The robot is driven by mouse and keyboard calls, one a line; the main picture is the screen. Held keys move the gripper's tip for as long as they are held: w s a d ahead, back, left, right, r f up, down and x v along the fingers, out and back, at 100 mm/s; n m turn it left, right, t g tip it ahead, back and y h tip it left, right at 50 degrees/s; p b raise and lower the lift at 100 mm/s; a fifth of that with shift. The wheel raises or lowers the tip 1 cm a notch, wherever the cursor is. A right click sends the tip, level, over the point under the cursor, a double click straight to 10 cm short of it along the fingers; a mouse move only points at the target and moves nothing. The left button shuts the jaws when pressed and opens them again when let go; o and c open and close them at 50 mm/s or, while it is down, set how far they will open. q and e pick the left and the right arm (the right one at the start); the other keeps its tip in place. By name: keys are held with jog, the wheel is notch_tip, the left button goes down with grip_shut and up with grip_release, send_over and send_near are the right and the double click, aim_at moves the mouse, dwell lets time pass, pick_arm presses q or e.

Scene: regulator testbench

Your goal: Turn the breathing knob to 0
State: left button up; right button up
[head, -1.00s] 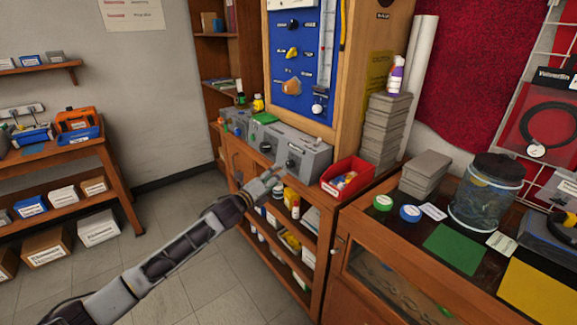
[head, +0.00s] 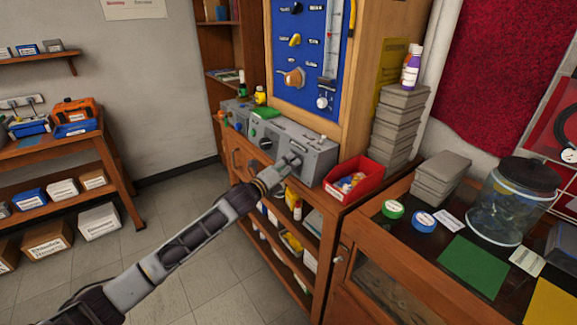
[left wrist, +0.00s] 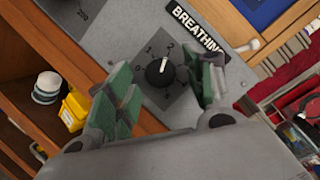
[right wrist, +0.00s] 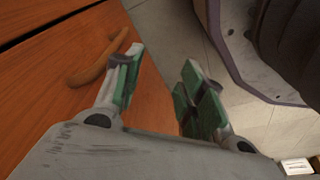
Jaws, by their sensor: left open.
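The black breathing knob (left wrist: 160,72) sits on a grey panel under the "BREATHING" label (left wrist: 196,28) in the left wrist view. Its white mark points upward, nearest the 2; other dial numbers are partly unclear. My left gripper (left wrist: 164,88) is open, with green-padded fingers on either side of the knob, and holds nothing. In the head view my left gripper (head: 286,167) is at the front of the grey regulator box (head: 314,158) and covers the knob. My right gripper (right wrist: 162,62) is open and empty in the right wrist view.
A red bin (head: 352,180) stands right of the grey box. Grey blocks (head: 400,125) are stacked behind it. A blue panel (head: 305,50) rises behind the box. A wooden drawer handle (right wrist: 98,60) is near my right gripper.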

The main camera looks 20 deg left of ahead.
pick_arm(q)
jog(key=c, duration=1)
pick_arm(e)
jog(key=shift+s+f, duration=0.15)
jog(key=shift+s, duration=0.25)
jog(key=shift+w, duration=0.2)
